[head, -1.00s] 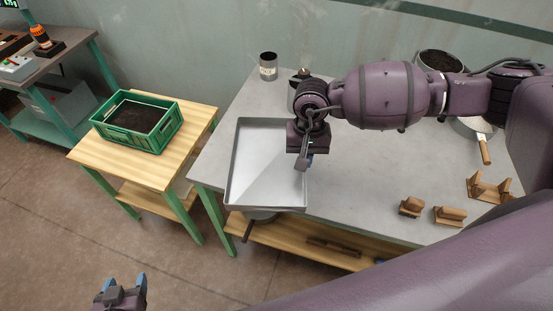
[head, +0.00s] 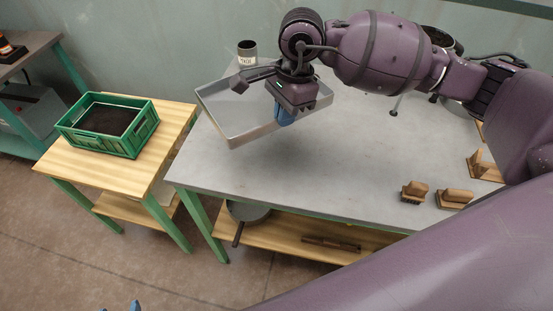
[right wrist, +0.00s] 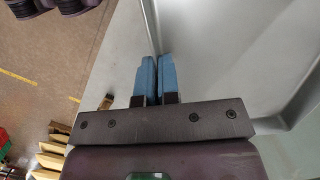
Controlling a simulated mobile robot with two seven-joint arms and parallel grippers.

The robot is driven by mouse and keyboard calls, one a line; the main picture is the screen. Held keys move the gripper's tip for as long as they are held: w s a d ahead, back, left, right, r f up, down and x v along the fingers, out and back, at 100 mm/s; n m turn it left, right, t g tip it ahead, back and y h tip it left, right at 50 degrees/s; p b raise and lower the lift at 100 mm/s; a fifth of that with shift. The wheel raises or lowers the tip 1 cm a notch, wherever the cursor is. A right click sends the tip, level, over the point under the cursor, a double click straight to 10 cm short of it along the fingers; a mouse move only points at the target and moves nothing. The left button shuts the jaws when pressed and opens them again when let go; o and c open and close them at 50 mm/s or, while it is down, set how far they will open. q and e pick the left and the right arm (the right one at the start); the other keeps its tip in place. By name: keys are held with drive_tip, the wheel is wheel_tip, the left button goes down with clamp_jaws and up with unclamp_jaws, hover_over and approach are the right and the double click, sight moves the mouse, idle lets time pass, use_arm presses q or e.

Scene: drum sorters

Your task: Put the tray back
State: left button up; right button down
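The grey metal tray (head: 228,131) is tilted and appears raised off the far left part of the grey bench. My right gripper (head: 285,117) is shut on the tray's rim near its right side. In the right wrist view, the blue fingers (right wrist: 157,78) stand close together with the rim between them, and the tray's inner face (right wrist: 225,55) fills the right side. My arm and gripper hide part of the tray in the head view. Only the blue tips of my left gripper (head: 135,306) show at the bottom edge, so its opening cannot be told.
The grey bench (head: 340,160) is clear in the middle and front left. A labelled can (head: 247,53) stands behind the tray. Wooden brushes (head: 414,192) lie at the right. A green crate of dark material (head: 140,132) sits on a wooden side table (head: 120,172).

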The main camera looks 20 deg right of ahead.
sight(282, 175)
wheel_tip(282, 175, down, 17)
drive_tip(key=shift+b, duration=0.65)
drive_tip(key=shift+f, duration=0.3)
drive_tip(key=shift+f, duration=0.1)
drive_tip(key=c, duration=1.8)
unclamp_jaws()
drive_tip(key=shift+f, duration=0.1)
drive_tip(key=o, duration=0.4)
drive_tip(key=shift+o, duration=0.2)
